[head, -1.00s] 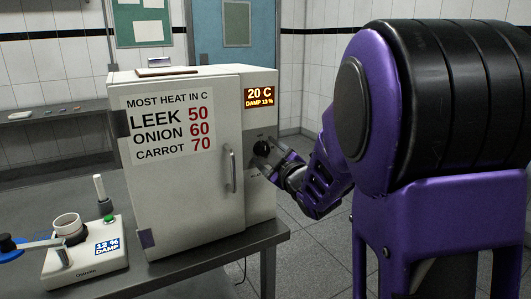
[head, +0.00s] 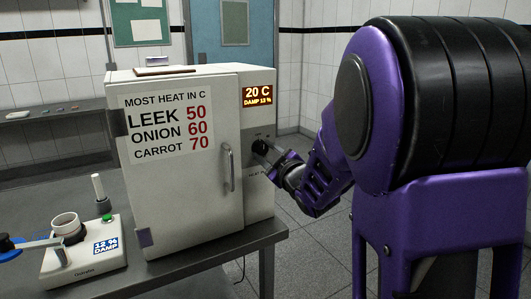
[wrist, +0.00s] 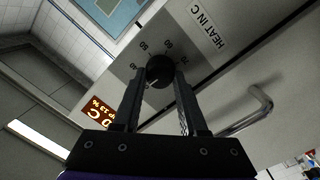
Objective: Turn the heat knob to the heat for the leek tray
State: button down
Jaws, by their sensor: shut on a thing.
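The black heat knob (wrist: 160,68) is on the side panel of a white drying cabinet (head: 190,217). Numbers including 40, 50, 60 and 70 ring it, beside a "HEAT IN C" label. The knob's pointer setting is too unclear to read. My gripper (wrist: 157,80) has its two fingers on either side of the knob, shut on it; in the head view the gripper partly hides the knob. A card (head: 167,125) on the cabinet door reads leek 50, onion 60, carrot 70. The display (head: 257,95) reads 20 C. No leek tray is visible.
The cabinet's door handle (head: 228,167) sticks out left of the knob. A damp meter (head: 85,262) with a cup stands on the grey table (head: 185,277) at the left. Open floor lies right of the table.

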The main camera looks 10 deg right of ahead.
jog(key=m, duration=0.4)
jog(key=shift+r+m, duration=0.15)
jog(key=shift+m, duration=0.25)
jog(key=m+p, duration=0.2)
jog(key=m, duration=0.2)
jog(key=shift+d+r+g, duration=0.1)
jog(key=shift+r+g, duration=0.05)
jog(key=shift+g, duration=0.15)
jog(key=m+p, duration=0.3)
jog(key=m, duration=0.2)
jog(key=shift+y, duration=0.3)
jog(key=shift+w+m+g+y+p, duration=0.1)
jog(key=shift+m+g+y+p, duration=0.2)
jog(key=shift+m+p, duration=1.55)
jog(key=shift+m, duration=0.35)
jog(key=shift+c, duration=2.2)
grip_release()
jog(key=shift+f, duration=0.2)
